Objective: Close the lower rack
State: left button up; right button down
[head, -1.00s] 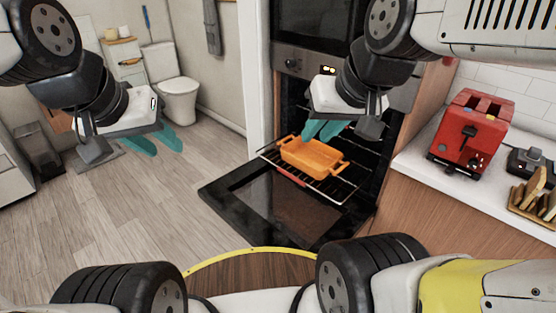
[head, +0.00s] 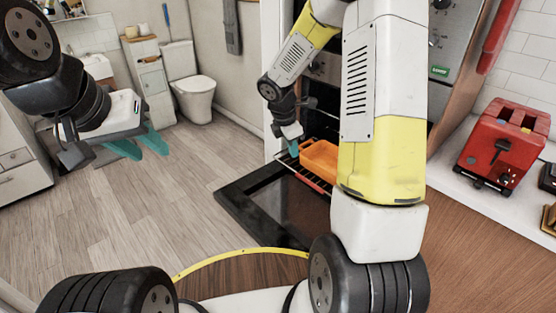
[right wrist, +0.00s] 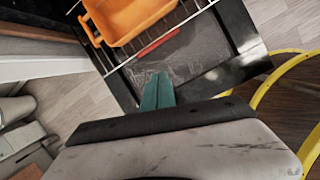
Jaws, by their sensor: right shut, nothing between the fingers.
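The lower rack (head: 311,183), a wire shelf with a red strip on its front edge, sticks out of the oven over the lowered door. The rack also shows in the right wrist view (right wrist: 188,13). An orange baking dish (head: 320,157) sits on it, seen too in the right wrist view (right wrist: 125,17). My right gripper (head: 293,149) is shut and empty, near the rack's front left part; its teal fingers (right wrist: 157,90) point toward the red strip. Contact cannot be told. My left gripper (head: 148,150) is open and empty over the floor, far left of the rack. My right arm hides the rack's right side.
The black oven door (head: 245,205) lies open below the rack. A red toaster (head: 501,145) stands on the counter at right. A toilet (head: 190,85) and cabinets are at the back left. The wooden floor (head: 150,220) between is clear.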

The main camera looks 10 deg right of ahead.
jog(key=w+d+f+n, duration=0.1)
jog(key=w+f+n, duration=0.1)
jog(key=f, duration=0.6)
jog(key=w+d+f+n, duration=0.2)
jog(key=w+f, duration=0.3)
jog(key=f, duration=0.4)
jog(key=shift+d+f, duration=0.2)
jog(key=shift+f, duration=0.05)
